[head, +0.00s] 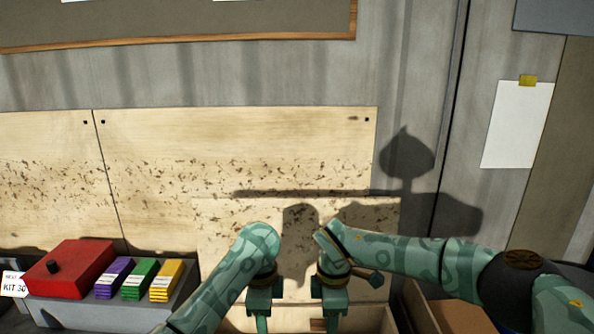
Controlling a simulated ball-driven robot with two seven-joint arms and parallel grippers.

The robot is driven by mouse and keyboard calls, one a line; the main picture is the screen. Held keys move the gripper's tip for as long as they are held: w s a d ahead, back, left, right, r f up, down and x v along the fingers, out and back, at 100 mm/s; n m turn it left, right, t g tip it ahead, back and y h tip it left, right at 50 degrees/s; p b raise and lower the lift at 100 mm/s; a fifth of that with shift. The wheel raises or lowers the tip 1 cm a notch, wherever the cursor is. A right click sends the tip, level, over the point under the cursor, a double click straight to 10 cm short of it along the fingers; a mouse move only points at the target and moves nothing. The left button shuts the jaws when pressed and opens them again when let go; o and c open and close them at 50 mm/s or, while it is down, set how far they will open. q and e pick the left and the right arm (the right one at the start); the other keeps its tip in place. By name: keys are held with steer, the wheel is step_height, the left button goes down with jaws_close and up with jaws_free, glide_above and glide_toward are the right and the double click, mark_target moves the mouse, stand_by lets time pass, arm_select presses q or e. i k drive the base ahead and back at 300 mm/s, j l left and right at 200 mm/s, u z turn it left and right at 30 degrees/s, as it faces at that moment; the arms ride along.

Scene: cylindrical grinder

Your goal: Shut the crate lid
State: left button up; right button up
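The crate lid (225,235) looks like a pale wooden panel standing upright behind my grippers, in front of the stained boards. Part of the crate (292,315) shows as a wooden edge at the bottom of the head view; the rest is cut off. My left gripper (263,318) points down in front of the lid's lower part. My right gripper (334,318) points down a little to its right. The fingertips run to the bottom edge of the picture, so their opening is unclear. I see nothing held, and cannot tell whether either gripper touches the crate.
A grey bench (85,315) at the left carries a red box (75,265) with a black knob, and purple, green (139,279) and yellow stacks. A "KIT" label (14,284) is at the far left. An open brown box (460,315) is at the lower right, beneath my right arm.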

mark_target(218, 221)
steer(key=k, duration=0.95)
